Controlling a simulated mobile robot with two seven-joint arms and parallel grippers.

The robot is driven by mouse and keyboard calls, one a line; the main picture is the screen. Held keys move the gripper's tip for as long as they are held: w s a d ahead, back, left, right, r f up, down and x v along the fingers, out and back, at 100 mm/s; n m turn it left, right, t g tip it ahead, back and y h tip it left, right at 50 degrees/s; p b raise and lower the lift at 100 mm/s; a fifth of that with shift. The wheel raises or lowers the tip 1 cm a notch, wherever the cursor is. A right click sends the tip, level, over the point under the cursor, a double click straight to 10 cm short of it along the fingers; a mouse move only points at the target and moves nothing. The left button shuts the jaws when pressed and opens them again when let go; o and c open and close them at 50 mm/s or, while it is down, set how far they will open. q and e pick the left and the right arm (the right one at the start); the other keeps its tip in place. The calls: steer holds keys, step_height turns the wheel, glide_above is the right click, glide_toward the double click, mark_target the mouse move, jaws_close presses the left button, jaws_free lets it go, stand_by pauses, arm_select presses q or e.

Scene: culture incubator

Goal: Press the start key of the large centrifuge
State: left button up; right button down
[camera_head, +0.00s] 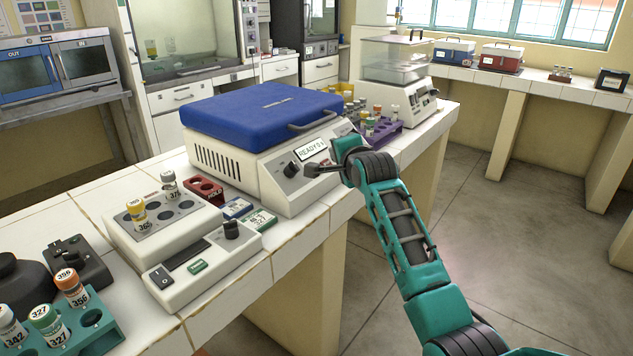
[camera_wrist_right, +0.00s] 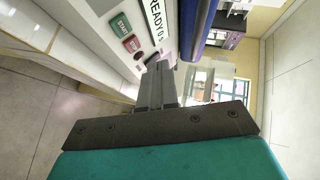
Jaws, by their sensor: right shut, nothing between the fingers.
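The large centrifuge (camera_head: 240,150) is a white box with a shut blue lid (camera_head: 262,108). Its sloped front has a dark knob (camera_head: 291,169) and a display (camera_head: 311,149) reading READY. In the right wrist view the green START key (camera_wrist_right: 120,24) and the red key (camera_wrist_right: 131,44) lie beside the display (camera_wrist_right: 156,22). My right gripper (camera_head: 311,170) is shut and empty at the front panel. In the right wrist view its fingertips (camera_wrist_right: 157,64) are nearer the red key than the START key, and I see no contact with START. My left gripper is not in view.
A smaller white device (camera_head: 185,285) with vials stands left of the centrifuge, with a red rack (camera_head: 205,190) between. A purple rack (camera_head: 384,133) and a balance (camera_head: 398,95) stand to the right. The space in front of the bench is open floor.

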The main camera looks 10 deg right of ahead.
arm_select(q)
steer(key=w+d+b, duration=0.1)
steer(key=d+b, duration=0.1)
steer(key=b, duration=0.1)
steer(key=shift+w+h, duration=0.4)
arm_select(e)
steer(key=f, duration=0.1)
steer(key=w+a+f, duration=0.2)
steer(key=shift+w+f, duration=0.2)
steer(key=shift+f, duration=0.1)
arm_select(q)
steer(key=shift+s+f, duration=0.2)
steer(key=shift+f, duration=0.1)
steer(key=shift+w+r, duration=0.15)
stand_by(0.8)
arm_select(e)
steer(key=shift+w+a+f, duration=0.1)
steer(key=shift+w+f, duration=0.15)
steer(key=shift+f, duration=0.05)
